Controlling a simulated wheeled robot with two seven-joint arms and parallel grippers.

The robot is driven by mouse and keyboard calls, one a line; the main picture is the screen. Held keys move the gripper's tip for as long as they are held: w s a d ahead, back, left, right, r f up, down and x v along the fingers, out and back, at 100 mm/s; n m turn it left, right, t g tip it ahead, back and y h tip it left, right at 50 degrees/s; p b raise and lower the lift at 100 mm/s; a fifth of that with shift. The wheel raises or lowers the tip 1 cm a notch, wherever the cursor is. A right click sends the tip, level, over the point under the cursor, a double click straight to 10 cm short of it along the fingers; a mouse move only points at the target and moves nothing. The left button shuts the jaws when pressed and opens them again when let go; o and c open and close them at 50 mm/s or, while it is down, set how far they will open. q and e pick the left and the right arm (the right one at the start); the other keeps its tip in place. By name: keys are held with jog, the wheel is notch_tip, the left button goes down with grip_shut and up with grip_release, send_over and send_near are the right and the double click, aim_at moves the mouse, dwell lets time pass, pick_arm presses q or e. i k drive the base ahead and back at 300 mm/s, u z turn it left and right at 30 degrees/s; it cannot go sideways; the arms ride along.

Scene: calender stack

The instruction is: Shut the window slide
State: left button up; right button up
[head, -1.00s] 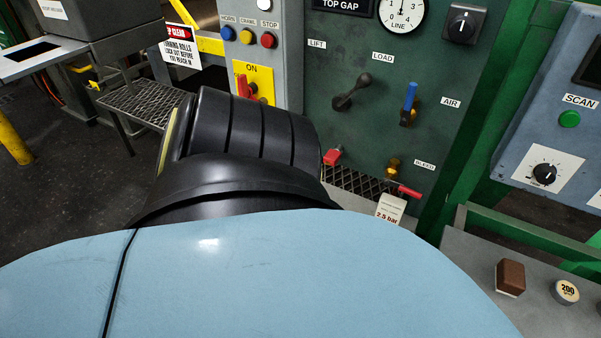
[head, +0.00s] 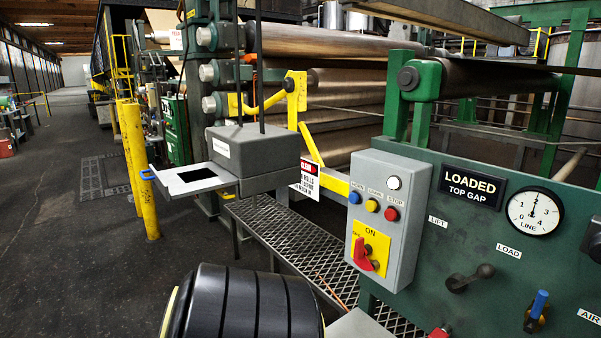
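The window slide (head: 190,181) is a flat light-grey plate in the head view, left of centre. It sticks out to the left from under a dark grey box (head: 245,155) that hangs on thin dark rods. The plate has a dark rectangular opening (head: 197,175) and a small blue handle (head: 148,174) at its left end. The slide stands drawn out of the box, and nothing touches it. Neither of my grippers is in view. Only a black, ribbed part of my own arm shows at the bottom, below and apart from the slide.
Yellow posts (head: 140,170) stand left of the slide. A grey button box (head: 388,215) with a red switch and a green panel (head: 490,250) with a gauge and levers stand on the right. A mesh walkway (head: 290,245) runs below the box. Steel rolls (head: 350,85) lie behind. Floor at left is open.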

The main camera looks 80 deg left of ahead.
aim_at(188, 180)
jog(key=u, duration=3.55)
